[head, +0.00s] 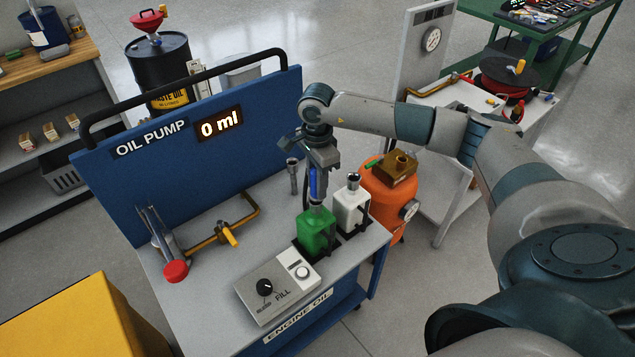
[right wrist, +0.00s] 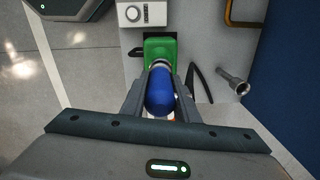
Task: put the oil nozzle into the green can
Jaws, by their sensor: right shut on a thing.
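The green can (head: 314,238) stands upright in a black holder on the grey top of the oil pump cart, and shows in the right wrist view (right wrist: 160,49). My right gripper (head: 315,190) points down over it, shut on the blue oil nozzle (right wrist: 160,92). The nozzle (head: 313,181) is roughly upright, its lower end at the can's mouth. The fingers and the nozzle body hide the tip, so I cannot tell whether it is inside. My left gripper is not in view.
A white can (head: 351,208) stands close right of the green can. A metal tube (head: 293,176) stands behind. The fill box (head: 278,287) is in front; the blue panel (head: 200,150) reads 0 ml. An orange tank (head: 386,195) is at the right.

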